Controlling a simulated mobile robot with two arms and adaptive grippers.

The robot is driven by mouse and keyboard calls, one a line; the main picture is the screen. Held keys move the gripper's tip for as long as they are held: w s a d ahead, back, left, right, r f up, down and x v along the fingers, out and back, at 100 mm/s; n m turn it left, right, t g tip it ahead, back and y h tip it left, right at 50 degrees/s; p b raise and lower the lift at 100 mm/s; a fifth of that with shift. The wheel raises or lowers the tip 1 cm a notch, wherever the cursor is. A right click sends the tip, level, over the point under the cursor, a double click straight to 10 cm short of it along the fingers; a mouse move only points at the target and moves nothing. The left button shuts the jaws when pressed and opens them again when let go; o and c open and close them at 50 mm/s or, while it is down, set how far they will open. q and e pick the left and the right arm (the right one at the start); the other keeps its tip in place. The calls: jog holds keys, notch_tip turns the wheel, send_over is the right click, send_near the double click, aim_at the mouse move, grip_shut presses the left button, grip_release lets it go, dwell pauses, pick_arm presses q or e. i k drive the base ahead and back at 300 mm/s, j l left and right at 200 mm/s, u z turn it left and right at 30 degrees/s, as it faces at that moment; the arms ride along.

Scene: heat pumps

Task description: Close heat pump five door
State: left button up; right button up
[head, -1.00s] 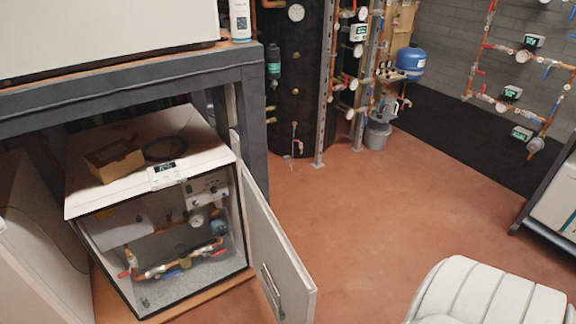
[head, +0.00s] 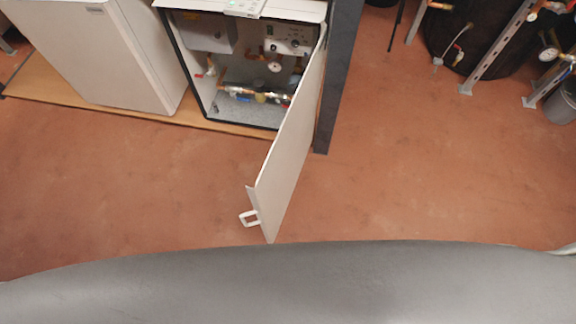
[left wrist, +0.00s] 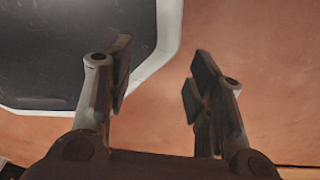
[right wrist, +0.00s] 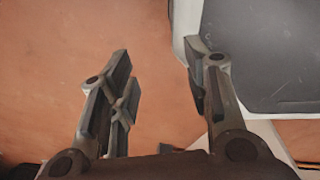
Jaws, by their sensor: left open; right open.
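The heat pump door (head: 292,140) is a white panel, hinged at the right side of the open heat pump cabinet (head: 250,100). It swings wide out toward me, with a white handle (head: 249,218) near its free edge. Pipes and gauges show inside the cabinet. My left gripper (left wrist: 158,85) is open and empty in the left wrist view, above the red floor and beside my own base. My right gripper (right wrist: 160,75) is open and empty in the right wrist view, also above floor and base. Neither gripper shows in the head view or touches the door.
A closed white unit (head: 115,50) stands left of the cabinet on a wooden board (head: 60,85). A dark frame post (head: 338,80) stands right of the door. Pipe stands and a black tank (head: 465,35) are at the upper right. The red floor (head: 420,180) around the door is clear.

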aim_at(276, 182)
jog(key=k+l+u, duration=0.1)
jog(key=k+l, duration=0.45)
jog(key=l, duration=0.2)
jog(key=k+l+u, duration=0.1)
jog(key=k+l, duration=0.5)
jog(key=l, duration=0.1)
